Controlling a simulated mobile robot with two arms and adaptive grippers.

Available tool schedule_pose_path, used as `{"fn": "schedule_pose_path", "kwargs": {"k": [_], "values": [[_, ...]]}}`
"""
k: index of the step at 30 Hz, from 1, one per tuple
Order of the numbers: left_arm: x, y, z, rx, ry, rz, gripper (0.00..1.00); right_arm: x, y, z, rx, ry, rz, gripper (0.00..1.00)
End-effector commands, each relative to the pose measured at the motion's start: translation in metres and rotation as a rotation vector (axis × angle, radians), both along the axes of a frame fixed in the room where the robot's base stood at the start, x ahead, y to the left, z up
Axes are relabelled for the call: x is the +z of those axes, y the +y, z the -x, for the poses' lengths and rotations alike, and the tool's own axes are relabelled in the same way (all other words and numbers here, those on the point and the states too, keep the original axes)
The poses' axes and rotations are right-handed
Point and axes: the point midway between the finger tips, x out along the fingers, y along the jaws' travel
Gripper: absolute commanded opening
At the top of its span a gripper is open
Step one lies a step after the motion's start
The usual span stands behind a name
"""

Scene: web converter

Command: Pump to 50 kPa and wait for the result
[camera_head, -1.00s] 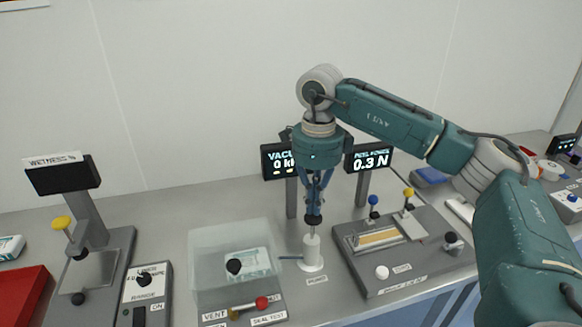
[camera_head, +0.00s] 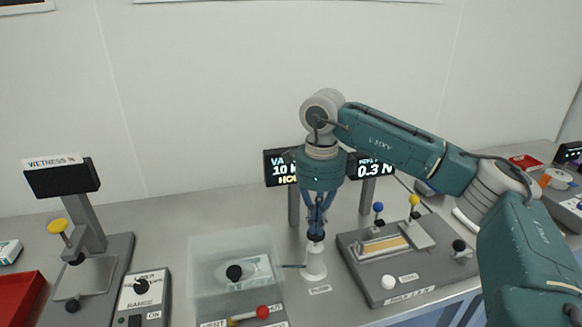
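My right gripper (camera_head: 316,232) points down over the small white hand pump (camera_head: 314,265), with its fingertips at the dark knob on top of the pump. The fingers look close together, but I cannot tell whether they grip the knob. The vacuum display (camera_head: 279,167) behind reads 10 and part of a second line; my gripper hides its right part. The clear seal-test chamber (camera_head: 237,258) stands left of the pump with a pale packet inside and a black knob on top. A red-tipped valve lever (camera_head: 262,312) is at its front. My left gripper is not in view.
A peel tester (camera_head: 405,255) with blue and yellow knobs stands right of the pump, its display (camera_head: 371,167) reading 0.3 N.

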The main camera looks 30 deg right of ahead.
Motion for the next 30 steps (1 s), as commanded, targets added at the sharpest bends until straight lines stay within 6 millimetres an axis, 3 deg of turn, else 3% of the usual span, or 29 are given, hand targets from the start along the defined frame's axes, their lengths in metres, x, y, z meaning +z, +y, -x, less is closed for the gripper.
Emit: {"fn": "schedule_pose_path", "kwargs": {"k": [16, 30], "values": [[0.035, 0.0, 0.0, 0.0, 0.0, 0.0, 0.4, 0.048, 0.0, 0.0, 0.0, 0.001, 0.0, 0.0], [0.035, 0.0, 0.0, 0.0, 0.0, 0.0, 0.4, 0.05, 0.0, 0.0, 0.0, 0.001, 0.0, 0.0]]}}
